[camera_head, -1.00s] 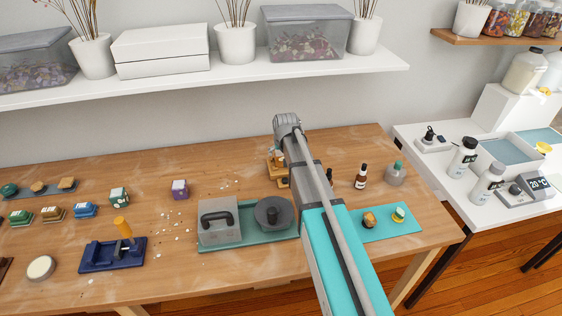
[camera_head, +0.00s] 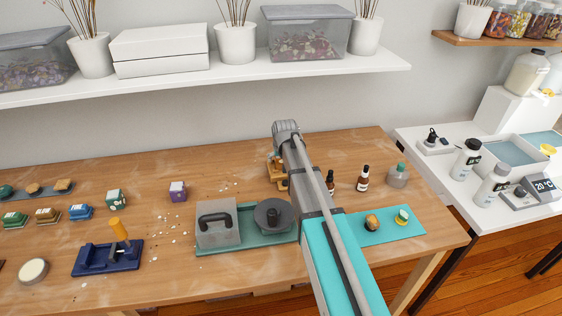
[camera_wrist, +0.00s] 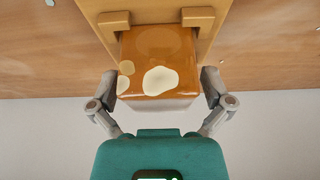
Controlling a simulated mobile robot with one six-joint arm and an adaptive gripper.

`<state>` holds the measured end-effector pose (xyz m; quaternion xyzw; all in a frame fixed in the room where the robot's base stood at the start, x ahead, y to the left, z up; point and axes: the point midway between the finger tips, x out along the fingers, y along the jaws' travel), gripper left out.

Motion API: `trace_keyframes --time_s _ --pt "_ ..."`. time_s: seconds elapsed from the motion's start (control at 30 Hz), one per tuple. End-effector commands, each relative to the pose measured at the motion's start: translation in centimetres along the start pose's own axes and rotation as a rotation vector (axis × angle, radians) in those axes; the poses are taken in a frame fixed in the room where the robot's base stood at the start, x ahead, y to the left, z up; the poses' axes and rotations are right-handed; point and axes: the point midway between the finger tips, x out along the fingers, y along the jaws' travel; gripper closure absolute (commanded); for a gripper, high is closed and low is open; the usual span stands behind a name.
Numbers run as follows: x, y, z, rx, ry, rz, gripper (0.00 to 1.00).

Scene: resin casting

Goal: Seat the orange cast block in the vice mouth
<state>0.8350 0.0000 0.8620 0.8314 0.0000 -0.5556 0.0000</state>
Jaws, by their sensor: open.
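The orange cast block (camera_wrist: 158,70), glossy with pale cream patches on its face, sits between two tan jaws of the vice (camera_wrist: 196,18) in the wrist view. How deep it sits is hard to judge. My gripper (camera_wrist: 160,88) is open, with one grey finger at each side of the block's near end. Small gaps seem to show between the fingers and the block. In the head view the vice (camera_head: 276,170) stands towards the back of the wooden bench, partly hidden by my arm. The block cannot be made out there.
A green tray (camera_head: 250,243) with a grey handled block and a dark round weight lies left of my arm. Dropper bottles (camera_head: 363,179) and a turquoise mat (camera_head: 385,236) are on its right. A navy clamp (camera_head: 95,262) stands further left, with small coloured blocks behind it.

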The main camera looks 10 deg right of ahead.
Motion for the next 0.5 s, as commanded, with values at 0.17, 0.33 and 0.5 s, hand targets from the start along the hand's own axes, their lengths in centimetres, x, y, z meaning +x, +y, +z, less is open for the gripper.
trace_keyframes --time_s 0.17,0.33,0.5 --pt "0.00 0.00 0.01 0.000 0.000 0.000 0.09" --pt "0.00 -0.01 0.00 0.000 0.000 0.000 0.41" --pt "0.00 -0.01 0.00 0.000 0.000 0.000 0.72"
